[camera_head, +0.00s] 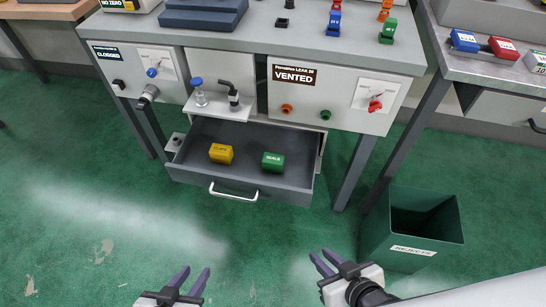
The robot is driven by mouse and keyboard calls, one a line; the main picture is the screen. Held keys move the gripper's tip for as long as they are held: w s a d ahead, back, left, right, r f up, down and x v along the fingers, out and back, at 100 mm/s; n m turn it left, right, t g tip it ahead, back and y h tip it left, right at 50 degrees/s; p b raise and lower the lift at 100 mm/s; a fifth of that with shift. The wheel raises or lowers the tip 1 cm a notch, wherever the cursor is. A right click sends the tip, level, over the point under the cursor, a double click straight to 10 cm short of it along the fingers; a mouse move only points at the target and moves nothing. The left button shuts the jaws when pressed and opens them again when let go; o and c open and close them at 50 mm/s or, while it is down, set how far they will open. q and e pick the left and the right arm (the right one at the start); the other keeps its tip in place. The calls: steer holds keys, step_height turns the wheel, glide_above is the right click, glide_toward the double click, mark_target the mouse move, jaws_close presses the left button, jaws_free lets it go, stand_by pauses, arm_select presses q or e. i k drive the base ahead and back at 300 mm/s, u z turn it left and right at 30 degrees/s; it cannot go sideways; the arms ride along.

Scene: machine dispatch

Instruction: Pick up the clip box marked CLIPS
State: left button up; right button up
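An open grey drawer (240,187) under the workbench holds two small boxes. The yellow box (221,153) lies left of centre in it; its dark lettering looks like CLIPS but is too small to read for sure. The green box (273,162) lies to its right, with a white label that seems to read SEALS. My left gripper (197,270) is open and empty at the bottom of the view, in front of the drawer. My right gripper (320,255) is open and empty, further right. Both are apart from the boxes.
The drawer has a white front handle (233,193). A small white shelf (218,107) with fittings juts out above its back. A green REJECTS bin (412,240) stands on the floor to the right. Bench legs (353,170) flank the drawer. Green floor in front is clear.

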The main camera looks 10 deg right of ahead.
mark_target(220, 152)
steer(key=u, duration=2.3)
steer(key=i, duration=2.25)
steer(key=z, duration=3.05)
steer(key=i, duration=0.5)
steer(key=z, duration=0.1)
